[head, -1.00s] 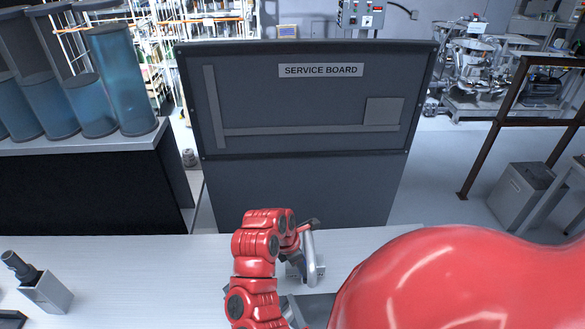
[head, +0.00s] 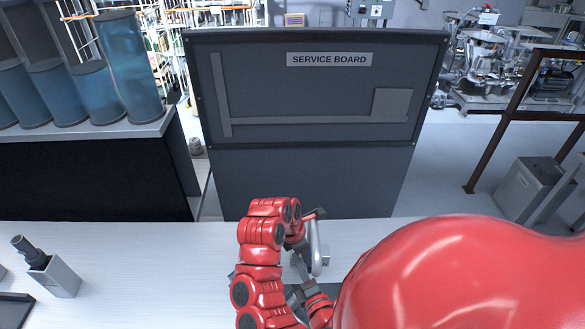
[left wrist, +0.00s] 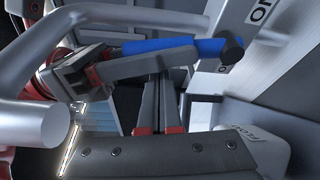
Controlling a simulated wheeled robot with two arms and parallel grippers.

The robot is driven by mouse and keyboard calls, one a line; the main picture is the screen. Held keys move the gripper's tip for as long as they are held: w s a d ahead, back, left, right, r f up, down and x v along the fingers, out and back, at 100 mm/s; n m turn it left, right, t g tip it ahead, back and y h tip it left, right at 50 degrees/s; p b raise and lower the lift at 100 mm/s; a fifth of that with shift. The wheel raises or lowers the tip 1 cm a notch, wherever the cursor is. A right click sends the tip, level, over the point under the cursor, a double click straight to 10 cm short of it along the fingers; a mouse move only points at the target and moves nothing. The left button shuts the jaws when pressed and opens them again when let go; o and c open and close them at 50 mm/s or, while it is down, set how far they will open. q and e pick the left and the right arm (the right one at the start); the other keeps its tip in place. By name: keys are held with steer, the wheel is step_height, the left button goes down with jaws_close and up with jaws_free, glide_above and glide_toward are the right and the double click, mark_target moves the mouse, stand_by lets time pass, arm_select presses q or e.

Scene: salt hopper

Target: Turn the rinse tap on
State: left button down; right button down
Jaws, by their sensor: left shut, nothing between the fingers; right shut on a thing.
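The chrome tap spout (head: 318,245) rises from the white counter beside a red arm in the head view. In the left wrist view a pale metal tube (left wrist: 130,14) crosses the upper left. A blue lever (left wrist: 175,46) with a black end lies across the middle of that view, pointing towards an "ON" label (left wrist: 262,12). My right gripper (left wrist: 190,62) enters from the left and is shut along the blue lever. My left gripper (left wrist: 160,82) is shut and empty, its fingertips just below the right gripper's fingers. Arm parts hide the lever in the head view.
The dark service board (head: 300,95) stands behind the counter (head: 150,260). A partly hidden "FLO" label (left wrist: 255,138) is at the lower right of the wrist view.

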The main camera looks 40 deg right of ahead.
stand_by(0.4)
stand_by(0.4)
steer(key=c, duration=0.6)
jaws_free()
steer(key=shift+o, duration=0.3)
steer(key=shift+a, duration=0.1)
